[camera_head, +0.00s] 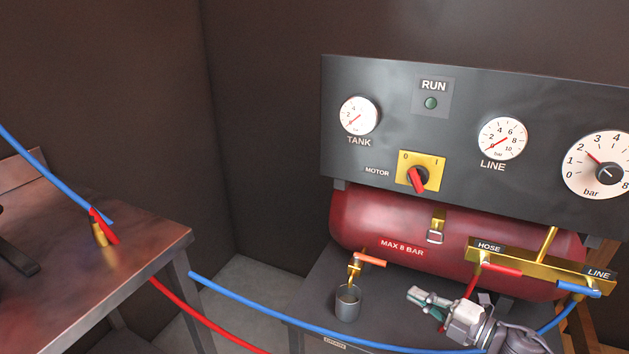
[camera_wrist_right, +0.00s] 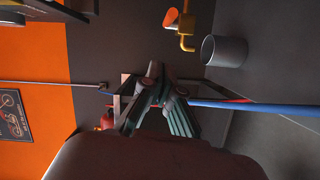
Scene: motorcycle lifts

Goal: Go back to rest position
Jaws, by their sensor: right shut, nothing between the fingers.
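My right gripper (camera_head: 428,302) is at the lower right of the head view, in front of the red tank (camera_head: 375,222) and right of the small grey cup (camera_head: 348,304). Its fingers are shut with nothing between them. In the right wrist view the fingers (camera_wrist_right: 158,112) show mid-picture, with the cup (camera_wrist_right: 226,51) apart from them at the upper right. My left gripper is not seen.
A black panel (camera_head: 452,110) with gauges and a red-handled motor switch (camera_head: 417,179) stands above the tank. A brass drain valve (camera_head: 355,268) is over the cup. Blue (camera_head: 290,304) and red (camera_head: 190,314) hoses run toward a metal table (camera_head: 75,275) at left.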

